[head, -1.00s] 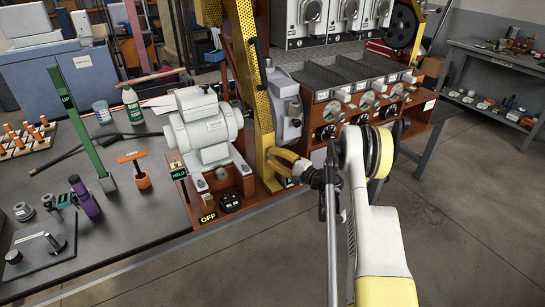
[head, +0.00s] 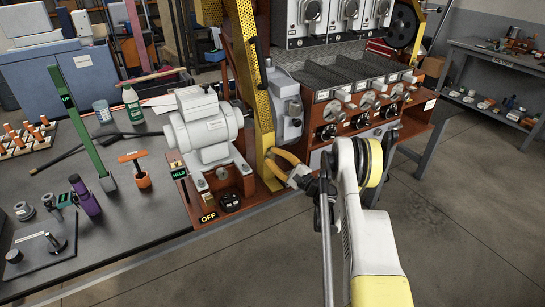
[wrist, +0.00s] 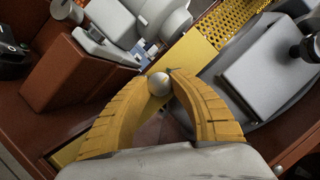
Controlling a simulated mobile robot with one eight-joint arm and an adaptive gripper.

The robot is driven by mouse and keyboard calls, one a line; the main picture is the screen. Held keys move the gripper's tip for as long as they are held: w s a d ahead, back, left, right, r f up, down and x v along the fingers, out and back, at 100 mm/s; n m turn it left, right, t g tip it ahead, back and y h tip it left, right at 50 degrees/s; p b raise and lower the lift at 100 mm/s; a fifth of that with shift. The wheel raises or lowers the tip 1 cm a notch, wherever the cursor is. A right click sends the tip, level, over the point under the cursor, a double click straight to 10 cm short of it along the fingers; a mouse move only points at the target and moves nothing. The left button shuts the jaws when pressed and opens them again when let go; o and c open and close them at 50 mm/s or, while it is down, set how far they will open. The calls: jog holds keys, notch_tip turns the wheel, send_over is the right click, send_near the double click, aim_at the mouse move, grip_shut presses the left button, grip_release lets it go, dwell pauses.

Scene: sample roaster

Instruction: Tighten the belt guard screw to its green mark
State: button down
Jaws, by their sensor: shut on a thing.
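The yellow perforated belt guard (head: 262,105) stands upright between the motor and the roaster's grey housing; its perforated part also shows in the wrist view (wrist: 232,22). My gripper (head: 270,164) is at the guard's lower end. In the wrist view, my gripper's yellow fingers (wrist: 162,80) close around a round, pale metal screw head (wrist: 159,84) in front of the yellow plate. The fingertips touch it or nearly so on both sides. In the head view my fingers hide the screw. I cannot make out the green mark in either current view.
The grey motor (head: 207,130) is close on the left, above a black knob (head: 229,201) and an OFF label (head: 208,217). Roaster knobs (head: 327,132) are on the right. A green post (head: 82,125) and an orange-handled tool (head: 135,165) stand on the bench.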

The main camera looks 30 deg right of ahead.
jog(key=c, duration=1.1)
grip_release()
jog(key=shift+a, duration=0.1)
